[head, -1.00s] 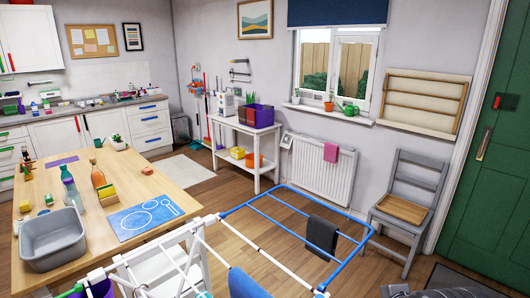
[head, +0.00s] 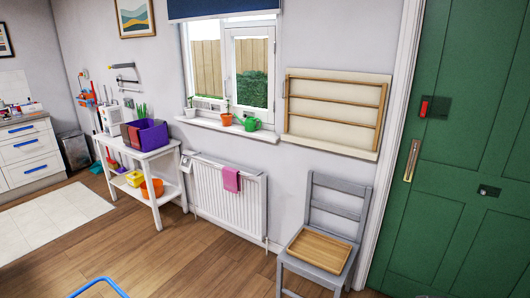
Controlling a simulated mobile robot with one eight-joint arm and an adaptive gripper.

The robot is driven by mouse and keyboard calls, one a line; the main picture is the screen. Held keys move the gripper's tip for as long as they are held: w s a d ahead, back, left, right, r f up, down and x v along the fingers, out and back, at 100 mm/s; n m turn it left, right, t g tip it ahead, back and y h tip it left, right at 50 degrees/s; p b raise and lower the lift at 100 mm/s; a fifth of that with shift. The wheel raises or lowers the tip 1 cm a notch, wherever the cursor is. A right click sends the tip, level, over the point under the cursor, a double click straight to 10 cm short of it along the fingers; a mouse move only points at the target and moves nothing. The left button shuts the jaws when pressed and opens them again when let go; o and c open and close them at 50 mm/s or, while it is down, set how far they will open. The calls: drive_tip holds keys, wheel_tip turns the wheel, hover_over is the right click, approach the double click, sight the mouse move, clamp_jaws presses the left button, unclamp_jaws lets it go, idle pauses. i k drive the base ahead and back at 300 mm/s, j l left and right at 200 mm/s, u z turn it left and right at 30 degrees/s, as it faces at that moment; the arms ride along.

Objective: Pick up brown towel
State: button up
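No brown towel shows in the head view now. A blue corner of the drying rack (head: 100,281) shows at the bottom edge, left of centre. The rest of the rack is out of the picture. My gripper is not in view.
A grey chair (head: 331,189) with a wooden tray (head: 319,250) on its seat stands by the green door (head: 447,150). A white side table (head: 157,165) holding a purple box (head: 149,134) stands left of the radiator. Wooden floor (head: 165,255) in front is clear.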

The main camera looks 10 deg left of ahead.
sight(124, 128)
drive_tip(key=i+j+u, duration=0.4)
drive_tip(key=i, duration=0.15)
drive_tip(key=i+u, duration=0.4)
drive_tip(key=i, duration=0.2)
drive_tip(key=i+u, duration=0.4)
drive_tip(key=i, duration=0.2)
drive_tip(key=i+l+u, duration=0.3)
drive_tip(key=i+u, duration=0.15)
drive_tip(key=i, duration=2.3)
drive_tip(key=i+l, duration=0.15)
drive_tip(key=i, duration=0.3)
drive_tip(key=i+l, duration=0.1)
drive_tip(key=i, duration=0.4)
drive_tip(key=i+l+u, duration=0.1)
drive_tip(key=i, duration=0.35)
drive_tip(key=i+l, duration=0.2)
drive_tip(key=i, duration=0.25)
